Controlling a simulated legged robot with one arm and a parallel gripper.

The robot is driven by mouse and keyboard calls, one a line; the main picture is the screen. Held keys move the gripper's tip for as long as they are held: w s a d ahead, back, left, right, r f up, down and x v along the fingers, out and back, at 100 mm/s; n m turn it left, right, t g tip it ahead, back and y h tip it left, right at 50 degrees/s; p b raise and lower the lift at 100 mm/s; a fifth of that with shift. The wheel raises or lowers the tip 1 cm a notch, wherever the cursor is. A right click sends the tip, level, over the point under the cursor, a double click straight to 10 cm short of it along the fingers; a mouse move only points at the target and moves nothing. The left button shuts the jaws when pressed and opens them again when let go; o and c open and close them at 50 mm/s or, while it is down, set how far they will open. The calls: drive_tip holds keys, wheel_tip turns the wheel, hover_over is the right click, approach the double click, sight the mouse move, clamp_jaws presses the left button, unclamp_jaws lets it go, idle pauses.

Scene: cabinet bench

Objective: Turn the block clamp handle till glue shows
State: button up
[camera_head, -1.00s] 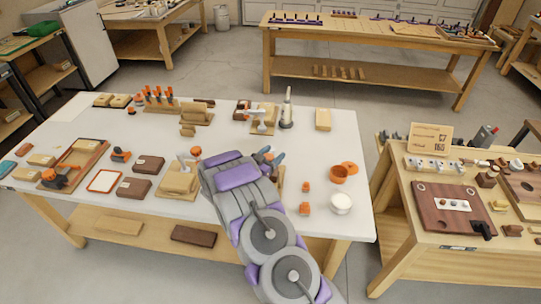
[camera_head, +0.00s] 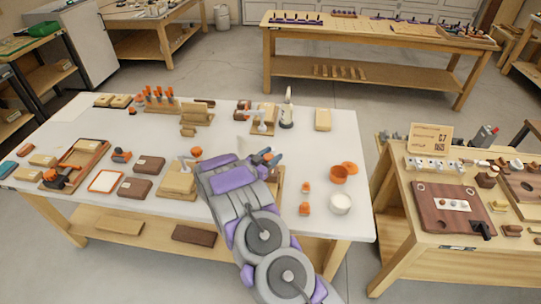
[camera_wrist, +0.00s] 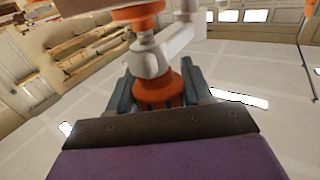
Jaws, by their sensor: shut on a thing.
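In the wrist view my gripper (camera_wrist: 160,92) has its two blue-grey fingers closed on either side of an orange clamp handle (camera_wrist: 158,88). A white screw (camera_wrist: 146,52) and a white clamp frame (camera_wrist: 178,38) join it, with another orange clamp part (camera_wrist: 138,12) and the edge of a brown block (camera_wrist: 75,6) at the top. No glue can be made out there. In the head view my gripper (camera_head: 268,157) is over the right middle of the white table, and my arm hides most of the clamp. Its wooden base (camera_head: 280,183) shows partly at the right.
A similar clamped block (camera_head: 178,180) stands left of my arm. Another clamp (camera_head: 262,122) and a bottle (camera_head: 286,112) stand behind it. An orange cup (camera_head: 338,175) and a white bowl (camera_head: 340,204) are to the right. The white table (camera_head: 225,128) has bare room between them.

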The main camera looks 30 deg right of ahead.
drive_tip(key=shift+r+m+g+h+p, duration=0.2)
drive_tip(key=shift+m+g+h+p, duration=0.25)
drive_tip(key=shift+m+g, duration=0.45)
drive_tip(key=shift+f+m+g, duration=0.1)
drive_tip(key=shift+m+g, duration=0.4)
drive_tip(key=shift+g, duration=0.5)
drive_tip(key=m+g+b, duration=0.2)
drive_tip(key=g, duration=0.1)
drive_tip(key=shift+s+d+f+h, duration=0.1)
drive_tip(key=shift+s+h, duration=0.1)
drive_tip(key=shift+h, duration=0.05)
drive_tip(key=shift+m+g+b, duration=0.3)
drive_tip(key=shift+g+b, duration=0.15)
drive_tip(key=shift+g, duration=0.15)
drive_tip(key=shift+s+r+g, duration=0.1)
drive_tip(key=shift+r+g, duration=0.1)
drive_tip(key=shift+g, duration=0.2)
drive_tip(key=o, duration=1)
drive_tip(key=shift+f, duration=0.15)
